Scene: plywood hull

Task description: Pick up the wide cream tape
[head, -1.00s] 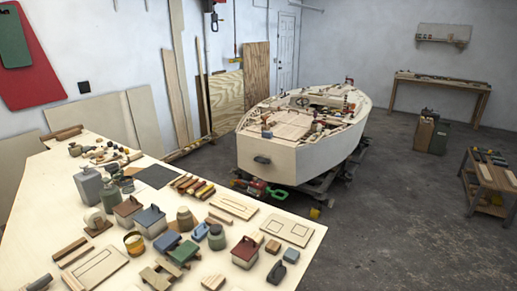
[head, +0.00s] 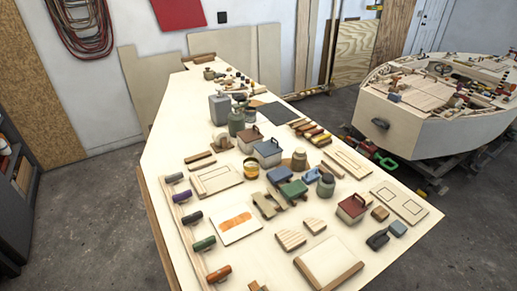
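A small cream round thing, which looks like the wide cream tape (head: 228,138), is on the long plywood table, left of the brown-lidded box (head: 249,143). A brown block or base (head: 217,147) is beside or under it; I cannot tell which. A yellow-and-dark round tin (head: 251,169) stands nearer to me. Neither of my grippers shows in the head view.
The table (head: 165,130) is crowded with jars, lidded boxes, blocks and flat panels. A rail with several coloured handles (head: 183,222) runs along its left edge. A boat hull (head: 420,128) stands at the right. Grey floor (head: 95,220) is open at the left.

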